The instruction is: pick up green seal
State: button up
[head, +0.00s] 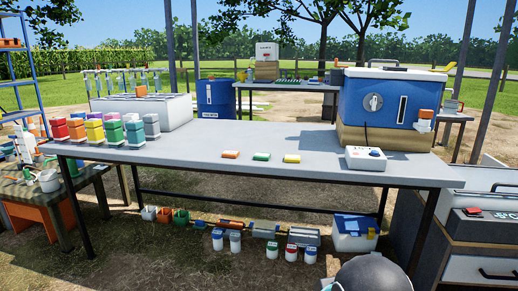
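The green seal (261,156) is a small flat green block with a pale lower edge. It lies on the grey table top (215,143) near the middle, in the head view. An orange seal (230,154) lies to its left and a yellow seal (292,158) to its right, each with a gap between. A dark rounded part at the bottom right edge looks like part of my arm. My gripper's fingers do not show, and nothing covers the green seal.
A white box with a red button (366,158) stands right of the seals. Behind it is a blue cooler-like unit (388,97). Several coloured containers (104,129) stand at the table's left end, before a white rack (142,110). The table around the seals is clear.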

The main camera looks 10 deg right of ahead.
aim_at(261, 156)
jog(key=u, duration=0.75)
jog(key=k, duration=1)
jog(key=u, duration=1.45)
jog(key=i, duration=2)
jog(key=z, duration=0.65)
jog(key=i, duration=1.3)
jog(key=z, duration=1.85)
jog(key=i, duration=0.75)
jog(key=z, duration=0.55)
